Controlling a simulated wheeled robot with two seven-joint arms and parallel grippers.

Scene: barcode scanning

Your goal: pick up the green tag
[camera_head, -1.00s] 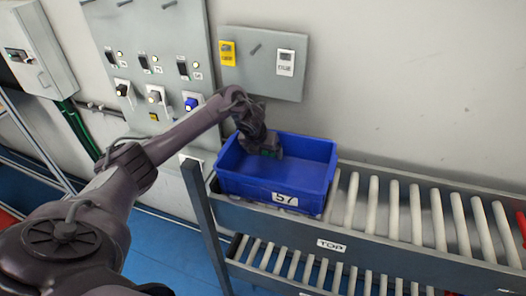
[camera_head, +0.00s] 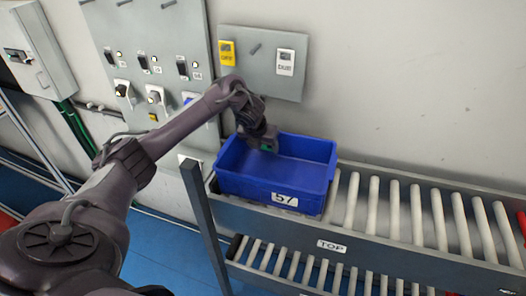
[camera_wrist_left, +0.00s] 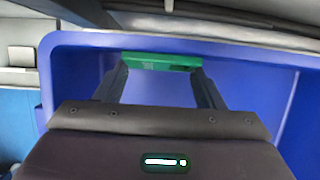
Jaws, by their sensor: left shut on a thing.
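The green tag (camera_wrist_left: 162,61) lies between the fingertips of my left gripper (camera_wrist_left: 165,66) in the left wrist view, and the gripper is shut on it. In the head view my left gripper (camera_head: 265,143) is at the upper left of the blue bin (camera_head: 300,186), over its inside, with a small bit of green showing at its tips. The bin carries a label "57". Its blue walls fill much of the left wrist view (camera_wrist_left: 235,50). My right gripper is not in view.
The bin stands at the left end of a grey roller rack (camera_head: 420,252) labelled "TOP". Behind it are a wall panel with yellow and white tags (camera_head: 285,62) and a panel with switches and knobs (camera_head: 150,65). The rollers right of the bin are clear.

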